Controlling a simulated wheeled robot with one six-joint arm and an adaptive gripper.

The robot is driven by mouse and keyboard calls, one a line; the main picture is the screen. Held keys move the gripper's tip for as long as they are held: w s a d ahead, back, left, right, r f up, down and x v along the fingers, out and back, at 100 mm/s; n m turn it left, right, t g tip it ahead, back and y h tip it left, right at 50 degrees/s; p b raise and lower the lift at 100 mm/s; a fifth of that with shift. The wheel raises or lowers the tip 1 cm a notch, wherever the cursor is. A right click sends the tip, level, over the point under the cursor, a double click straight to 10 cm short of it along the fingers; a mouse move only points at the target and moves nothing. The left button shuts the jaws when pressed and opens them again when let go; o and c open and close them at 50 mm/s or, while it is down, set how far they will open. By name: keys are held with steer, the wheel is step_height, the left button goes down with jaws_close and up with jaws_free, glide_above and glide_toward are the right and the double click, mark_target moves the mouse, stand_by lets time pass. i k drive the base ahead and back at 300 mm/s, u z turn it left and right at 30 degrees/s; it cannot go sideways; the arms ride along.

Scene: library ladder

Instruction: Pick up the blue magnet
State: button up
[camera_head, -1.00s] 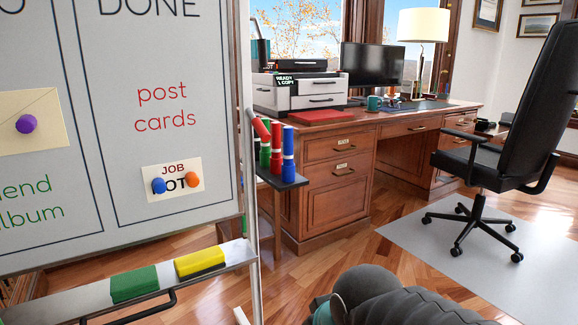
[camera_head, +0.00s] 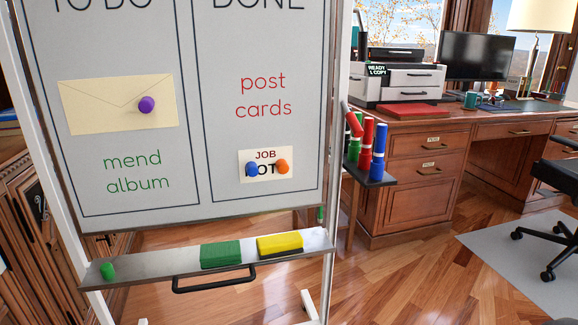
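The blue magnet (camera_head: 252,170) is a small round knob on the whiteboard (camera_head: 205,110), in the DONE column. It sits on the left part of a small white card (camera_head: 266,165) reading JOB, whose lower word it partly covers. An orange magnet (camera_head: 282,166) is just to its right on the same card. A purple magnet (camera_head: 146,104) is on a cream envelope (camera_head: 105,107) in the TO DO column. My gripper is not in view.
The board's tray (camera_head: 165,267) holds a green eraser (camera_head: 221,254), a yellow eraser (camera_head: 279,245) and a green cap-like piece (camera_head: 108,272). A handle (camera_head: 213,284) hangs below. A marker shelf (camera_head: 372,179) juts out at right. A desk (camera_head: 430,175) and black chair (camera_head: 560,210) stand behind. Open floor lies between.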

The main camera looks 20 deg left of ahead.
mark_target(252, 169)
steer(key=u, duration=1.25)
